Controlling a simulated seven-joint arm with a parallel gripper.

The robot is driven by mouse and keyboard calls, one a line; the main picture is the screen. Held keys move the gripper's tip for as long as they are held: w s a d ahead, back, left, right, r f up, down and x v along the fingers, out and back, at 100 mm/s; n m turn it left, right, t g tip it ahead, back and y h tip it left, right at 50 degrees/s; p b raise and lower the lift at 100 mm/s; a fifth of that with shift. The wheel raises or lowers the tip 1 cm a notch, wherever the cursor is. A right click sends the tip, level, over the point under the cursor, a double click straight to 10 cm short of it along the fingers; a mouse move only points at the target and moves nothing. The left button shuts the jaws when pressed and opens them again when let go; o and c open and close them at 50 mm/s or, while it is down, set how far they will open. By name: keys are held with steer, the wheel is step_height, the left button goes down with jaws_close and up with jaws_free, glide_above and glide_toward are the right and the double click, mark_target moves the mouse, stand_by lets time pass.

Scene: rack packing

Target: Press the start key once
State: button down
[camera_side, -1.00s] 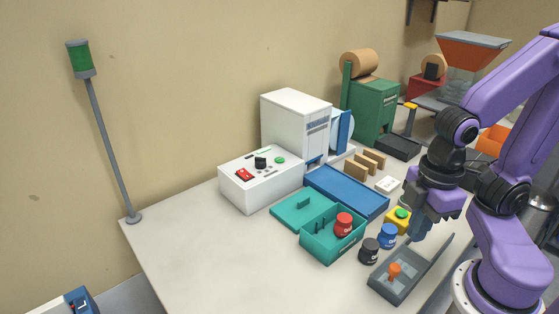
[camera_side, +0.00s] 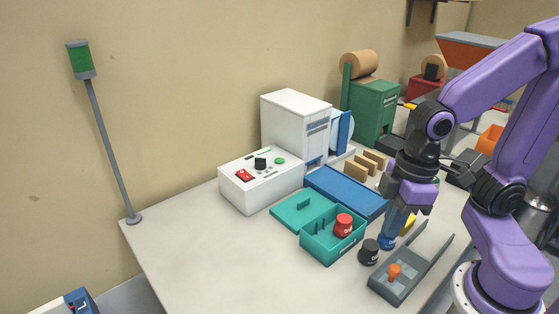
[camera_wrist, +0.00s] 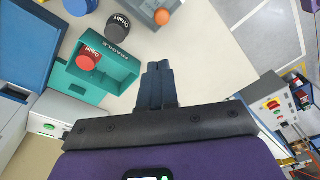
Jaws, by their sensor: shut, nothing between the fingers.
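A white control box (camera_side: 258,190) stands at the back of the table in the side view. Its top has a red rocker switch (camera_side: 243,175), a black knob (camera_side: 260,163) and a round green key (camera_side: 280,160). A second candidate, a small yellow box (camera_side: 408,225), is mostly hidden behind my gripper in the side view, and its green top button cannot be seen clearly. My gripper (camera_side: 390,236) is shut and empty, pointing down beside the blue jar (camera_side: 387,243); whether it touches cannot be told. In the wrist view its fingers (camera_wrist: 156,68) are together.
A teal box (camera_side: 333,248) holds a red-capped jar (camera_side: 343,225). A black jar (camera_side: 369,251) and a grey tray (camera_side: 395,288) with an orange knob stand nearby. A blue tray (camera_side: 345,193) lies behind. The table's front left is clear. A green stack light (camera_side: 80,60) stands left.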

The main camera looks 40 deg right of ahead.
steer(key=w+a+r+m+t+y, duration=0.15)
steer(key=w+a+m, duration=0.3)
steer(key=w, duration=0.65)
step_height(320, 180, up, 3)
steer(key=m+t+h, duration=0.2)
steer(key=m+t, duration=0.5)
steer(key=m, duration=0.7)
glide_above(283, 161)
steer(key=shift+w+f, duration=0.1)
steer(key=shift+f, duration=0.1)
steer(key=shift+f, duration=0.1)
steer(key=shift+f, duration=4.3)
steer(key=shift+f, duration=0.1)
steer(key=shift+f, duration=0.3)
